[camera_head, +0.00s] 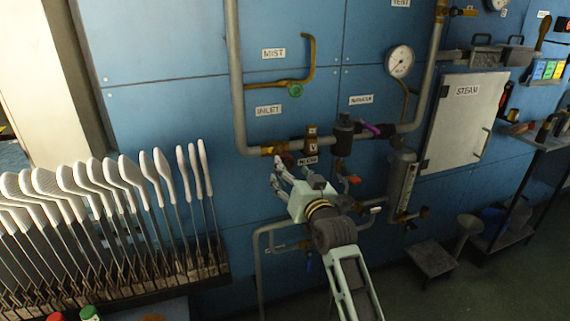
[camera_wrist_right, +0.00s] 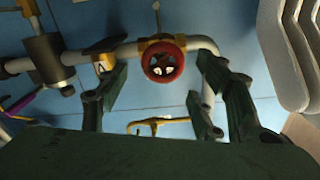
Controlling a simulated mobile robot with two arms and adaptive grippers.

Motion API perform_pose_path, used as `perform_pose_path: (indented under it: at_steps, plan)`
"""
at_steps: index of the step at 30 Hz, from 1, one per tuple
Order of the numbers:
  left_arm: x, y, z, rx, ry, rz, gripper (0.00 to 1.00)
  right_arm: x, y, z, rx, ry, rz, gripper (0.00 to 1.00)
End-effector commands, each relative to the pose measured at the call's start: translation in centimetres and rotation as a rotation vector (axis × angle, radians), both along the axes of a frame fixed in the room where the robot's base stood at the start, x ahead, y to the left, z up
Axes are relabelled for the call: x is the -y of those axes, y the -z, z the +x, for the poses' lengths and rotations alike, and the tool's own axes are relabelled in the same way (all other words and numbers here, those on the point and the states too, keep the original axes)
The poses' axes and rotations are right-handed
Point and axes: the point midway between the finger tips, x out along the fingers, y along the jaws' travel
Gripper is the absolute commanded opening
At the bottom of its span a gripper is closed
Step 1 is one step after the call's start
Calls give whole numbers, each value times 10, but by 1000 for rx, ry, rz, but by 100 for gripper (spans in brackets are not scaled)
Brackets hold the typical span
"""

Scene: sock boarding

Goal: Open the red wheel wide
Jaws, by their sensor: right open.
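The red wheel (camera_wrist_right: 163,60) is a small round handwheel on a grey pipe, in the upper middle of the right wrist view. In the head view the red wheel (camera_head: 288,159) is a small dark red patch at the pipe's lower bend, partly hidden by my fingers. My right gripper (camera_wrist_right: 160,95) is open and empty, its dark fingers standing left and right of the wheel in the picture. In the head view my right gripper (camera_head: 281,169) is just in front of and below the wheel. I see no contact. My left gripper is not in view.
A brass valve (camera_head: 311,144) and a dark cylinder (camera_head: 343,134) sit on the same pipe, right of the wheel. A row of white sock boards (camera_head: 125,172) stands at the left. A gauge (camera_head: 400,61) and a steam cabinet (camera_head: 466,120) are on the blue wall.

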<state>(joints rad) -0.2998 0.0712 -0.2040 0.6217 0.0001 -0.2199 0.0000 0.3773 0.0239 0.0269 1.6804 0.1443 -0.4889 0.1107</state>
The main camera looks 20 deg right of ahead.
Motion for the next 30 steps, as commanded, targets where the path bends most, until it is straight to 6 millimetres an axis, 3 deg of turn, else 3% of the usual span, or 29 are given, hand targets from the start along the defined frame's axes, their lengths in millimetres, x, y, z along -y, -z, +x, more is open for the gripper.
perform_pose_path:
  at_steps: [6,12,23,30]
  plan:
    - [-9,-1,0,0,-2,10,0,-2,0,35,-2,0,0,60]
    - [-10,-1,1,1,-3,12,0,-2,1,55,-2,0,-2,60]
    - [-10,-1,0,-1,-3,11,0,-2,1,60,-2,0,-2,60]
    - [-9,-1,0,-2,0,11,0,-2,1,60,-2,0,-2,41]
